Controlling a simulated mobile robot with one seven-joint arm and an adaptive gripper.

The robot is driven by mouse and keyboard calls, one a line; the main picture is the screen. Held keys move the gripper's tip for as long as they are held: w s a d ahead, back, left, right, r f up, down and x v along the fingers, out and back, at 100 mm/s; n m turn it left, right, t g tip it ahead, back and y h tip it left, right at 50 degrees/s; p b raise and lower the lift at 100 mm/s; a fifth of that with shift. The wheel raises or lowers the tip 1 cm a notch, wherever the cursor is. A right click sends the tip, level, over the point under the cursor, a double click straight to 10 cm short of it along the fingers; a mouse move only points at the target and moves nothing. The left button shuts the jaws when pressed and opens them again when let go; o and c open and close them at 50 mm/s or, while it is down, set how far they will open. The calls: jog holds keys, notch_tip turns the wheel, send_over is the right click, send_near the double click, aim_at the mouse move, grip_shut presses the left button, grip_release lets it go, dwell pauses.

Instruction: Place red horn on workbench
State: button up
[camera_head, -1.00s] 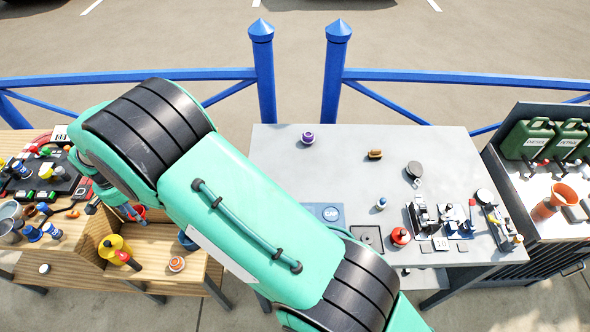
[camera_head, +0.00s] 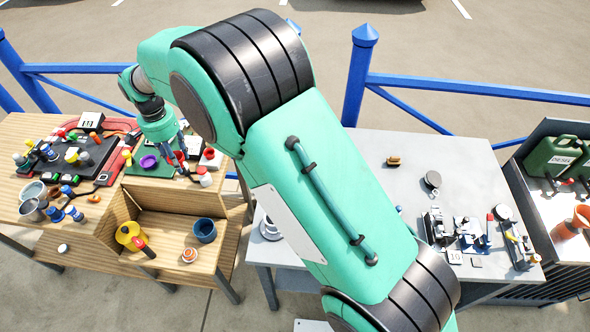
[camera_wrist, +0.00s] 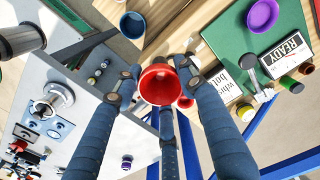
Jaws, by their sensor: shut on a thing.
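The red horn (camera_wrist: 158,84) shows its round flared mouth in the wrist view, between the blue-grey fingers of my gripper (camera_wrist: 157,78). My gripper is shut on it. In the head view my gripper (camera_head: 177,150) is above the right rear part of the wooden bench (camera_head: 200,262); the horn is small and partly hidden by the fingers there. The grey-topped workbench (camera_head: 385,185) stands to the right, partly hidden behind my arm. Its pale top also shows in the wrist view (camera_wrist: 92,118), at left.
A blue cup (camera_head: 205,230) stands in the wooden tray. A blue railing (camera_head: 480,92) runs behind. The workbench's rear middle is fairly clear.

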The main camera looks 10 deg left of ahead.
jog(key=w+d+m+p, duration=0.1)
jog(key=w+d+m, duration=0.1)
jog(key=w+d, duration=0.5)
jog(key=w+d+m, duration=0.2)
jog(key=w+d, duration=0.1)
jog(key=d, duration=0.7)
jog(key=w+d+m+p, duration=0.1)
jog(key=w+d, duration=0.5)
jog(key=d, duration=0.3)
jog(key=w+d+m+p, duration=0.1)
jog(key=w+d+m, duration=0.15)
jog(key=d, duration=1.05)
jog(key=w+d+m+p, duration=0.1)
jog(key=w+d+m, duration=0.15)
jog(key=d, duration=1.15)
jog(key=s+d+m+p, duration=0.1)
jog(key=s+d+m, duration=0.25)
jog(key=d, duration=1.05)
jog(key=s+d+m, duration=0.3)
jog(key=s+d, duration=0.1)
jog(key=d, duration=1)
jog(key=s+d+m+p, duration=0.1)
jog(key=s+d+m, duration=0.1)
jog(key=s+d, duration=0.5)
jog(key=s+d+m+p, duration=0.15)
jog(key=s+d, duration=0.35)
jog(key=d, duration=0.5)
jog(key=shift+s+d+f+b, duration=0.15)
jog(key=shift+f+b, duration=0.15)
jog(key=shift+f, duration=2.2)
